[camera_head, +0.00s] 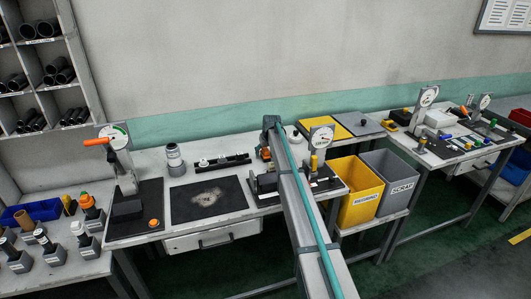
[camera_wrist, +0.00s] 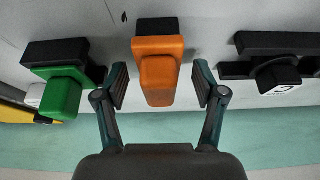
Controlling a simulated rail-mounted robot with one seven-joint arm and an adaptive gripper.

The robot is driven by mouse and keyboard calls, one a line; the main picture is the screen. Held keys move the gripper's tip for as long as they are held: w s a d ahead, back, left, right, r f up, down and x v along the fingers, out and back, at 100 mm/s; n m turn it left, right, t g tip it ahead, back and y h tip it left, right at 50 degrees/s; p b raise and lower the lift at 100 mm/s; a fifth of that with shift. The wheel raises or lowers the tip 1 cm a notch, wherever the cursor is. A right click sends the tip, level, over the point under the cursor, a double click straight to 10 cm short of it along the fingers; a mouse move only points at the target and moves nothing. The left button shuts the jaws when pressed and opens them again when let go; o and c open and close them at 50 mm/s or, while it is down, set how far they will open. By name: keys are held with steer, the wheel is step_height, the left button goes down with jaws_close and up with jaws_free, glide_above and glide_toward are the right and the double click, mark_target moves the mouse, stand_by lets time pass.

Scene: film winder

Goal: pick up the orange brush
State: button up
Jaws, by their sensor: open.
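The orange brush (camera_wrist: 158,75) shows in the wrist view as an orange block with a narrower front part and a dark base behind it. My gripper (camera_wrist: 160,88) is open, with one finger on each side of the orange brush. A gap shows between each finger and the brush. In the head view, my arm crosses the middle of the bench and hides much of that spot. A small orange patch (camera_head: 264,154) shows beside my arm there; I cannot tell for certain that it is the brush.
A green block (camera_wrist: 60,94) with a dark base stands left of the brush in the wrist view. A black bar fixture (camera_wrist: 279,43) lies to the right. In the head view, a dial gauge (camera_head: 321,137) and a yellow bin (camera_head: 357,194) stand right of my arm.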

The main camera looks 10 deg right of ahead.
steer(key=shift+w+f, duration=0.25)
steer(key=shift+f, duration=0.35)
steer(key=c, duration=1.3)
steer(key=shift+r, duration=0.15)
steer(key=shift+r+b, duration=0.45)
steer(key=s+a+r+b, duration=0.2)
steer(key=s+r+b, duration=0.3)
steer(key=s+r, duration=0.7)
steer(key=shift+s+b, duration=0.3)
steer(key=shift+s, duration=0.65)
steer(key=shift+a, duration=0.1)
